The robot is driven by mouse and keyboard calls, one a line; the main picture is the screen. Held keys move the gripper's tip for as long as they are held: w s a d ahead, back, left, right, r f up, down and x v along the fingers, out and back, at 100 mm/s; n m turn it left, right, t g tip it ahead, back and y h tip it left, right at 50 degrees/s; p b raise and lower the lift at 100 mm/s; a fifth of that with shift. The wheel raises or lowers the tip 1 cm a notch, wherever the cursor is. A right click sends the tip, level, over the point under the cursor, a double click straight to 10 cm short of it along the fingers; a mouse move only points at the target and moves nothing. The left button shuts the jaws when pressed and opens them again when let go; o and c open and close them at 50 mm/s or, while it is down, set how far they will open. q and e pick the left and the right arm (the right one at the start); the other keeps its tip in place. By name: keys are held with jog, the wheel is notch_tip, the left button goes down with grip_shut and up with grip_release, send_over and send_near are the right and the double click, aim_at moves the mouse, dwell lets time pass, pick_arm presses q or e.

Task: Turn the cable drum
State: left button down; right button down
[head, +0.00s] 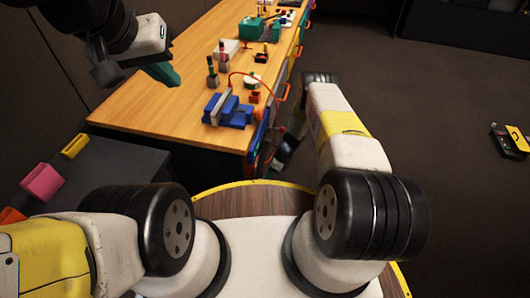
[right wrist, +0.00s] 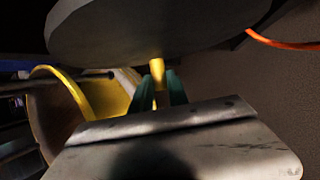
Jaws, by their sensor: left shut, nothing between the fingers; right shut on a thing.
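In the right wrist view, a large grey disc (right wrist: 165,30), apparently the cable drum, fills the top of the picture. A short yellow peg (right wrist: 157,72) sticks out from its underside as seen here. My right gripper (right wrist: 161,86) has its green fingers shut on this peg, close to the disc. In the head view the drum cannot be made out, and the right fingers are hidden beside the bench.
A wooden bench (head: 150,105) carries a blue vise-like block (head: 228,110), a green device (head: 260,29) and small parts. An orange cable (right wrist: 280,42) runs beside the disc. A dark surface at left holds a pink block (head: 42,182).

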jog(key=shift+s+a+r+m+g+y, duration=0.15)
jog(key=shift+r+g+y, duration=0.1)
jog(key=shift+g, duration=0.4)
jog(key=shift+s+d+r+m+g+y, duration=0.15)
jog(key=shift+r+g+y, duration=0.1)
jog(key=shift+g, duration=0.4)
jog(key=shift+a, duration=0.1)
jog(key=c, duration=1.3)
grip_release()
jog(key=shift+f, duration=0.1)
jog(key=shift+r, duration=0.45)
notch_tip(320, 180, up, 3)
jog(key=shift+w+f, duration=0.1)
jog(key=s+a+r, duration=0.1)
jog(key=s, duration=1.5)
jog(key=shift+a+r, duration=0.2)
jog(key=shift+a, duration=0.1)
